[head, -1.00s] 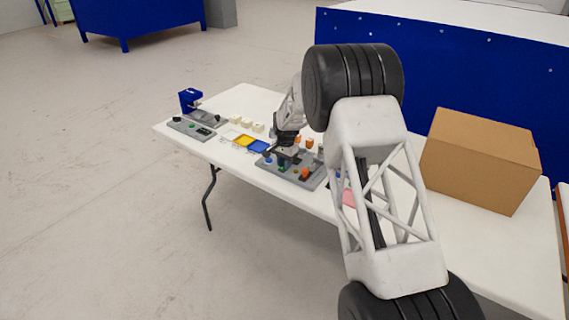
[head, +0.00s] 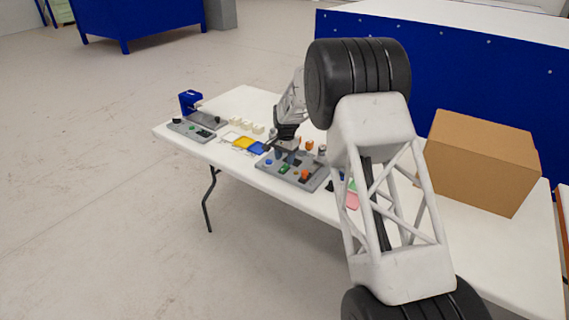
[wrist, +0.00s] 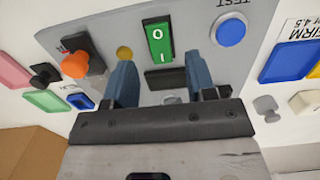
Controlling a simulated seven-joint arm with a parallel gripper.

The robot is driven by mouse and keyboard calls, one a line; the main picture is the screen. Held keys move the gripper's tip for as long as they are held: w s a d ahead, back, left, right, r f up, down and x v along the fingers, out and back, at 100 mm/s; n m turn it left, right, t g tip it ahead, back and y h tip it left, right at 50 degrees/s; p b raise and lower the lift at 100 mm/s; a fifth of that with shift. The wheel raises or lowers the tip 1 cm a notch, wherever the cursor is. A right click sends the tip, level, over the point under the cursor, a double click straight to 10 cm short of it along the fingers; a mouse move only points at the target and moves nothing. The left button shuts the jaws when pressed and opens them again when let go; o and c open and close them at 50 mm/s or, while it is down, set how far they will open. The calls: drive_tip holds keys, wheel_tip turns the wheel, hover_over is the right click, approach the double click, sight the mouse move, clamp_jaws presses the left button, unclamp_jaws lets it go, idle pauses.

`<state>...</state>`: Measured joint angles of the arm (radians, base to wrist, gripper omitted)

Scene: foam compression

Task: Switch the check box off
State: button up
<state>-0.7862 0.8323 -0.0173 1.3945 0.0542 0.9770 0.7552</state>
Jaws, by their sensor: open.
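The check box is a grey panel (head: 311,184) on the white table, also seen close up in the wrist view (wrist: 240,72). Its green rocker switch (wrist: 159,42), marked O and I, also shows in the head view (head: 284,169). A blue button (wrist: 231,32) marked TEST sits to the switch's right, and an orange knob (wrist: 75,65) to its left. My gripper (wrist: 161,60) is open and empty, its fingers spread either side of a dark slot (wrist: 166,78) below the switch. I cannot tell whether a fingertip touches the panel.
A cardboard box (head: 480,160) stands at the table's right. A grey fixture (head: 190,130) with a blue upright is at the far left. A pink pad (head: 352,201) lies to the right.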

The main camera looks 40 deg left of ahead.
sight(285, 166)
drive_tip(key=shift+w+r, duration=0.1)
drive_tip(key=shift+r, duration=2.05)
